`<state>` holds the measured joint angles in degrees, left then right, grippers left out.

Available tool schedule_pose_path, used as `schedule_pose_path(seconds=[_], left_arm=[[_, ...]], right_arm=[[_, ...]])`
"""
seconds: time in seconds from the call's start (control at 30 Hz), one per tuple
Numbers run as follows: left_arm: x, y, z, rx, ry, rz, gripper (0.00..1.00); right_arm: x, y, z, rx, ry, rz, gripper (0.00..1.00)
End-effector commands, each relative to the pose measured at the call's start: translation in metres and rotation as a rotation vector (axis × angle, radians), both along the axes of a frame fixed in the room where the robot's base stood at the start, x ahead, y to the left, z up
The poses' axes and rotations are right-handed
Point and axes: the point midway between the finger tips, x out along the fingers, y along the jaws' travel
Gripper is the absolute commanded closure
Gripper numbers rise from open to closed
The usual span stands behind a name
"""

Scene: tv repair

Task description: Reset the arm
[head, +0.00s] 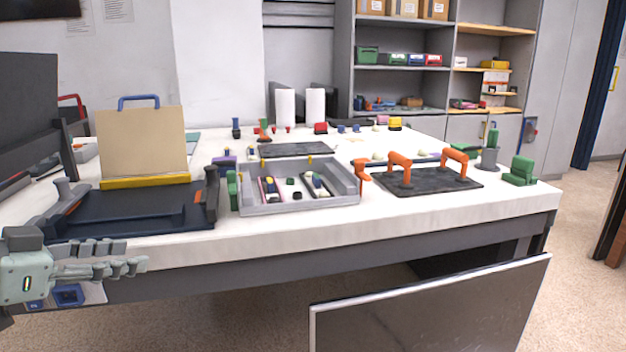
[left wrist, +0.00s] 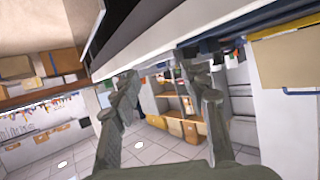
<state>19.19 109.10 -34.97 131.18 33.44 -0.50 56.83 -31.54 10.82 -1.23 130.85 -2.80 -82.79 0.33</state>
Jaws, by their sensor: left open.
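My left gripper (head: 140,255) is at the lower left of the head view, in front of the white workbench (head: 330,228) near its left end. Its fingers point to the right, with nothing between them. In the left wrist view the two fingers of my left gripper (left wrist: 158,85) stand apart and empty, with the room's shelves and floor beyond them. My right gripper is not in either view.
On the bench are a grey tray (head: 300,204) with small parts, a dark mat (head: 450,182) with orange handles, and a tan board (head: 142,142) with a blue handle. A flat dark panel (head: 430,310) leans below the bench front. Floor at right is clear.

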Motion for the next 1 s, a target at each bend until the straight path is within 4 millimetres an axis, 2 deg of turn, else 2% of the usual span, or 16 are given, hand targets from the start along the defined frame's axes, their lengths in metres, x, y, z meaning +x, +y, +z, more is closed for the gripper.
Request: schedule_pose_path(seconds=[0.17,0.27,0.43,0.57,0.67,0.77,0.8,0.9,1.0], left_arm=[[0.019,-0.018,-0.041,0.031,-0.020,0.000,0.55],[0.030,-0.026,-0.073,0.060,-0.030,0.026,0.55],[0.038,-0.032,-0.140,0.116,-0.006,0.129,0.55],[0.029,-0.026,-0.199,0.172,0.072,0.238,0.55],[0.007,-0.019,-0.251,0.217,0.176,0.326,0.55],[-0.030,-0.013,-0.306,0.266,0.318,0.410,0.55],[-0.049,-0.011,-0.327,0.287,0.385,0.439,0.55],[-0.101,-0.010,-0.374,0.331,0.550,0.492,0.55],[-0.145,-0.014,-0.405,0.362,0.685,0.516,0.55]], right_arm=[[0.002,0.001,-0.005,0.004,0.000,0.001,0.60],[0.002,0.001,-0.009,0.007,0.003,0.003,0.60],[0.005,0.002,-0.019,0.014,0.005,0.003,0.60],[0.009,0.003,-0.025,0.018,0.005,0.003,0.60],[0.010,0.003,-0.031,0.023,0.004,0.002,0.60],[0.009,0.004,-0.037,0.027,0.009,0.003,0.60],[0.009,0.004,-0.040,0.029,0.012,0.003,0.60],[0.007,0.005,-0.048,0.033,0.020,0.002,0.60],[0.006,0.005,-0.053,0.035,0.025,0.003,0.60]])
